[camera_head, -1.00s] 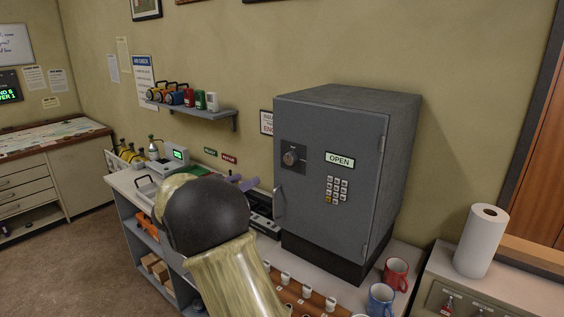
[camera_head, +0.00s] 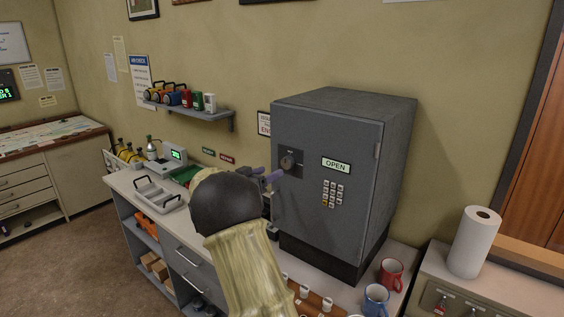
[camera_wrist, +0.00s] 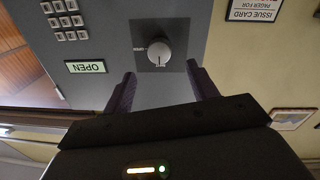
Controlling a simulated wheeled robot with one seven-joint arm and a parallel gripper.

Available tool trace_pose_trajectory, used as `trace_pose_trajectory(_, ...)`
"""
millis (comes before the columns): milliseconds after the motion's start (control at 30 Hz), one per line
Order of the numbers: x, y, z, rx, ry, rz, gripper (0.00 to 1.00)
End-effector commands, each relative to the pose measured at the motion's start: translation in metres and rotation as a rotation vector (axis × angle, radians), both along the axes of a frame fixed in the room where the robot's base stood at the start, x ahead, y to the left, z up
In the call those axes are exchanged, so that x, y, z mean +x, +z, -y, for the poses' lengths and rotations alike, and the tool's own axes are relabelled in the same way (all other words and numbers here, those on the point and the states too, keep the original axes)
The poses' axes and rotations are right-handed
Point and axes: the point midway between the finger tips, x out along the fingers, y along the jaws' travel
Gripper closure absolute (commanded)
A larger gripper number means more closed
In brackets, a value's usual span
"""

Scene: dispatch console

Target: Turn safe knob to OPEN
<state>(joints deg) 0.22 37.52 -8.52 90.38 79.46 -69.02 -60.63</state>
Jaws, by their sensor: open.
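The grey safe (camera_head: 325,235) stands on the counter, its door shut. Its round knob (camera_head: 288,161) sits on a dark square plate at the upper left of the door. The knob also shows in the wrist view (camera_wrist: 158,52), which is upside down. A lit sign reading OPEN (camera_head: 336,166) is right of the knob. My gripper (camera_head: 270,178) is just in front of the knob, at its left in the head view. In the wrist view its two purple fingers (camera_wrist: 160,82) are spread apart, with the knob beyond and between them, apart from both.
A keypad (camera_head: 333,194) is below the sign and a handle is at the door's left edge. Red (camera_head: 391,274) and blue (camera_head: 376,299) mugs stand in front of the safe. A shelf (camera_head: 200,112) with several lamps and canisters hangs on the wall to the left.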

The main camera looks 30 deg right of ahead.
Motion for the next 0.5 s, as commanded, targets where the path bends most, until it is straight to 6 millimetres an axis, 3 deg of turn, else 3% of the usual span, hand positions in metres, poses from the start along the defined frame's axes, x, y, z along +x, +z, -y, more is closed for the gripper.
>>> trace_pose_trajectory(300,0.015,0.002,0.053,0.0,-0.002,-0.001,0.42)
trace_pose_trajectory(500,0.019,0.0,0.068,0.0,0.0,-0.001,0.42)
